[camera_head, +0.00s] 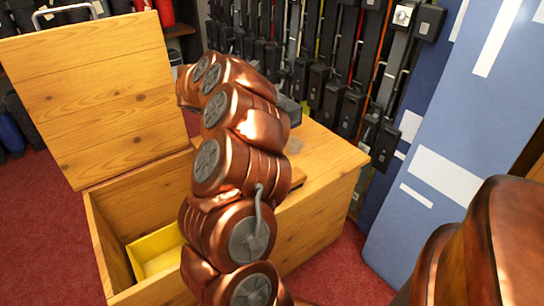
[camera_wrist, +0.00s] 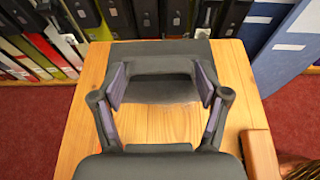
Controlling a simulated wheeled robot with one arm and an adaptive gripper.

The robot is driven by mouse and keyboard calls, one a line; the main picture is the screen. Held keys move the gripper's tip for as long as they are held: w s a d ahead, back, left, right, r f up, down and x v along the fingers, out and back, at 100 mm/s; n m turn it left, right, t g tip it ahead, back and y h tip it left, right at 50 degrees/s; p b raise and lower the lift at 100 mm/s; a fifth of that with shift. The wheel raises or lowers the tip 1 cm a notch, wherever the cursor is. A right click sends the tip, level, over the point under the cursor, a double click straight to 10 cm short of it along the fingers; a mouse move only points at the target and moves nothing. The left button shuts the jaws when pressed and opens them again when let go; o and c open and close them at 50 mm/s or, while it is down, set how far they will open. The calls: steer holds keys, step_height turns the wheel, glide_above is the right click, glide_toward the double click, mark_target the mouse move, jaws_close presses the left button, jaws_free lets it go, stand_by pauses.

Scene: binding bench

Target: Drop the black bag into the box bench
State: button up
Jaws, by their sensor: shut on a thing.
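The black bag (camera_wrist: 155,52) shows in the wrist view as a dark, flat-sided shape at the far end of the wooden top. My gripper (camera_wrist: 160,82) has one finger on each side of its nearer part and is shut on it. Whether the bag is touching the wood is unclear. In the head view my arm hides the gripper and most of the bag. The wooden box bench (camera_head: 330,190) has an open left compartment with its lid (camera_head: 95,90) raised. Its right part has a closed wooden top, which shows under my gripper in the wrist view (camera_wrist: 165,125).
A yellow tray (camera_head: 150,246) sits inside the open compartment. Racks of dark binders (camera_head: 320,85) stand close behind the bench. A blue panel with white labels (camera_head: 440,150) stands at the right. Red carpet (camera_head: 35,220) is clear at the left.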

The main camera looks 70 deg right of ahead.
steer(key=shift+s+d+f, duration=0.15)
steer(key=shift+s+f, duration=0.15)
steer(key=shift+f, duration=0.1)
steer(key=shift+f+b, duration=1.65)
steer(key=shift+f, duration=3.15)
steer(key=shift+f, duration=0.15)
steer(key=o, duration=1.8)
steer(key=shift+r, duration=0.25)
steer(key=p+v, duration=0.3)
steer(key=v, duration=0.9)
steer(key=shift+w+f, duration=0.1)
